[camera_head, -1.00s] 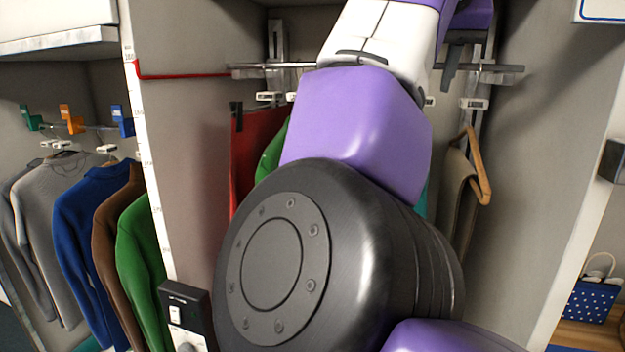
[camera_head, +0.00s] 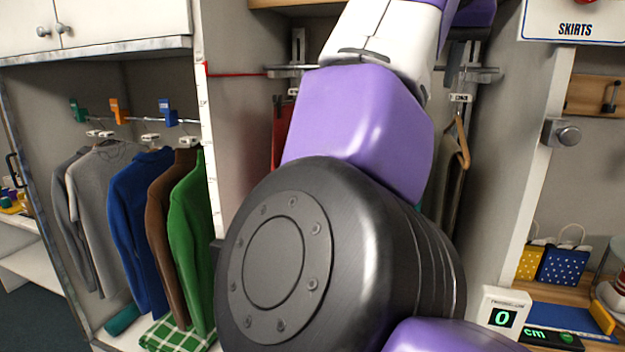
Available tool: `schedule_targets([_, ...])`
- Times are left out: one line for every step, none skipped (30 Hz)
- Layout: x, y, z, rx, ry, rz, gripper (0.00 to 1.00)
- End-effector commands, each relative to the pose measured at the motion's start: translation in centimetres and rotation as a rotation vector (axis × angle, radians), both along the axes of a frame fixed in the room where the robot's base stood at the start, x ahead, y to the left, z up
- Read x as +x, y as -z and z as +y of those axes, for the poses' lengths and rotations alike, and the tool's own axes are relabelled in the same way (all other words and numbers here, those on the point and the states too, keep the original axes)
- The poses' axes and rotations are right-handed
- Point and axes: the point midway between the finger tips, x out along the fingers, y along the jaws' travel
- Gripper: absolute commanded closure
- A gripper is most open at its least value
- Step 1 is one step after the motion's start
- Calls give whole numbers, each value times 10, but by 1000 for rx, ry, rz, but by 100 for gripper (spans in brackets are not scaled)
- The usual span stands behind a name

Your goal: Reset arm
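My own arm, with purple and white links and a large dark round joint, fills the middle of the head view. Its upper end runs out of the top of the picture. I cannot make out the fingertips of my gripper, so its opening does not show. Behind the arm is a closet bay with a metal rail (camera_head: 289,71). A red garment (camera_head: 281,130) hangs at its left and a wooden hanger (camera_head: 461,142) with a dark garment at its right. My arm hides the middle of this bay.
Left, a bay holds hanging sweaters, among them a blue one (camera_head: 140,205) and a green one (camera_head: 192,235), above a green checked cloth (camera_head: 172,336). Right, a wooden shelf carries a blue dotted bag (camera_head: 563,266) and a display reading 0 (camera_head: 502,318). A SKIRTS sign (camera_head: 574,20) is above.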

Motion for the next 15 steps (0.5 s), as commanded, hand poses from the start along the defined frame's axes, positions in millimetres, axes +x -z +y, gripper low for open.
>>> schedule_targets([3, -4, -2, -4, 4, -20, 68])
schedule_targets([5, -6, -2, -7, 5, -32, 68])
schedule_targets([8, -9, -3, -10, 7, -52, 68])
schedule_targets([10, -12, -4, -11, 8, -67, 68])
schedule_targets([12, -16, -5, -12, 10, -85, 68])
schedule_targets([14, -20, -7, -13, 12, -108, 68])
schedule_targets([16, -25, -8, -15, 14, -129, 68])
schedule_targets([17, -29, -9, -15, 17, -150, 68])
schedule_targets([19, -36, -12, -16, 20, -183, 68])
schedule_targets([20, -42, -14, -18, 24, -210, 68])
schedule_targets([22, -48, -16, -19, 28, -237, 68])
schedule_targets([24, -55, -17, -23, 32, -276, 68])
schedule_targets([26, -59, -19, -27, 37, -304, 68])
schedule_targets([28, -63, -20, -32, 41, -333, 68])
schedule_targets([31, -66, -21, -42, 45, -370, 68])
